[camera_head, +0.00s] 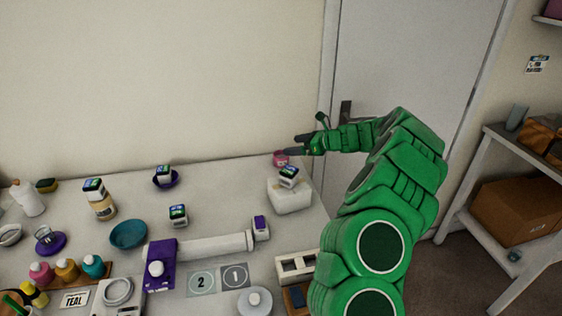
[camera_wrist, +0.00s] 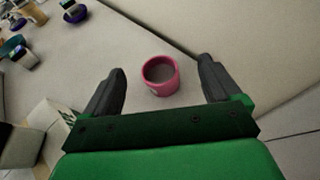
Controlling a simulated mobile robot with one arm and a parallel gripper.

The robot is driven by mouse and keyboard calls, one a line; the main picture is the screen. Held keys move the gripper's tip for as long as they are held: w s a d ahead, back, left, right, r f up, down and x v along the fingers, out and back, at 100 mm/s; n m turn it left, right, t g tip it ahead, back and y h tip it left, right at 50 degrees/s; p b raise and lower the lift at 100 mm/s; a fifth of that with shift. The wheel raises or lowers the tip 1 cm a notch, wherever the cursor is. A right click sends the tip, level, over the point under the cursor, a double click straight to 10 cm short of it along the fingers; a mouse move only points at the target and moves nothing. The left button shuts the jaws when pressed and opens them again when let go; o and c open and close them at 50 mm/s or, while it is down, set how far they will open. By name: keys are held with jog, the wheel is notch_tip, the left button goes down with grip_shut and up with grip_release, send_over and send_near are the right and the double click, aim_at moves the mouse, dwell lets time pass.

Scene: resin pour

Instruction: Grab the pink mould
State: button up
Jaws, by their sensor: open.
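The pink mould (camera_wrist: 160,87) is a small round cup with a dark grey inside. It stands on the table near the wall, at the table's far right corner in the head view (camera_head: 281,158). My gripper (camera_wrist: 163,82) is open, with one dark finger on each side of the mould in the wrist view. Gaps show between the mould and both fingers. In the head view my gripper (camera_head: 303,145) is close to the mould and partly covers it.
A white block (camera_head: 290,196) with a small labelled device (camera_head: 288,176) on it stands just in front of the mould. The wall is close behind. A teal bowl (camera_head: 128,235), a labelled bottle (camera_head: 103,207) and several other items fill the table's left side.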

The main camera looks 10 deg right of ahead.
aim_at(277, 156)
notch_tip(277, 156, down, 4)
jog(key=shift+r, duration=0.2)
jog(key=shift+w+a+f, duration=0.1)
jog(key=shift+a+f, duration=0.1)
jog(key=shift+f, duration=0.25)
jog(key=shift+x, duration=1.15)
jog(key=a, duration=0.1)
jog(key=w+a, duration=0.1)
jog(key=a, duration=0.1)
jog(key=shift+w+a+f, duration=0.25)
jog(key=shift+w+f, duration=0.1)
jog(key=shift+w+a+f, duration=0.25)
jog(key=shift+w+a, duration=0.15)
jog(key=c, duration=1.1)
jog(key=shift+r, duration=0.1)
